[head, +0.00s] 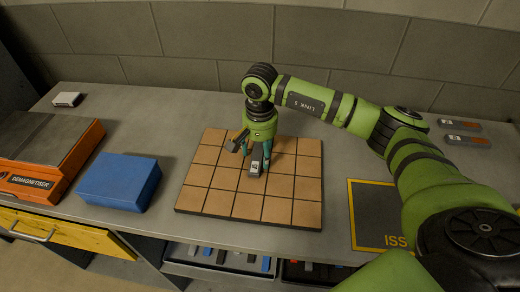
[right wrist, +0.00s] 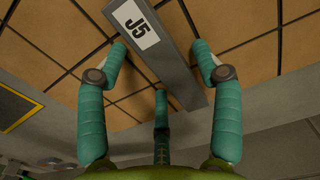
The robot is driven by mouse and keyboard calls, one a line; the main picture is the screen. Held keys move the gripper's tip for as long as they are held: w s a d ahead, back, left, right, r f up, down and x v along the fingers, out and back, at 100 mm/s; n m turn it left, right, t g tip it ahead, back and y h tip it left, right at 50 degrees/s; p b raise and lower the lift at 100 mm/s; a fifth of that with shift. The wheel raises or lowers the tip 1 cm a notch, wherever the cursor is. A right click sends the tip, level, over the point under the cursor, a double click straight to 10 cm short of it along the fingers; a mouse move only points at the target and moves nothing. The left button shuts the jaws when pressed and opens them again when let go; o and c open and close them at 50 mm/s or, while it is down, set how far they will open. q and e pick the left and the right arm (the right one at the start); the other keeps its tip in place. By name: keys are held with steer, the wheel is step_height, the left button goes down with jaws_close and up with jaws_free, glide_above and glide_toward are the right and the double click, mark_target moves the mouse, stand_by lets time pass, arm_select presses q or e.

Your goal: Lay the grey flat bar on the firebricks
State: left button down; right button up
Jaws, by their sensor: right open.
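The firebricks (head: 222,205) form a square tan grid in a dark frame on the bench; they also fill the top of the right wrist view (right wrist: 60,50). The grey flat bar (head: 256,168), with a white J5 label, is over the middle of the firebricks and looks to lie on them. In the right wrist view the bar (right wrist: 165,65) runs between the fingers. My right gripper (head: 253,160) is open around the bar, with gaps between the fingertips (right wrist: 163,58) and its sides. My left gripper is not in view.
A blue block (head: 119,181) and an orange demagnetiser (head: 45,155) stand at left. A dark yellow-edged mat (head: 375,212) is right of the firebricks. Trays with small pieces (head: 222,258) sit below the bench edge.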

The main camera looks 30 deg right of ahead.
mark_target(260, 154)
steer(key=shift+r, duration=0.1)
step_height(260, 154, up, 12)
steer(key=b, duration=0.3)
steer(key=shift+b, duration=0.3)
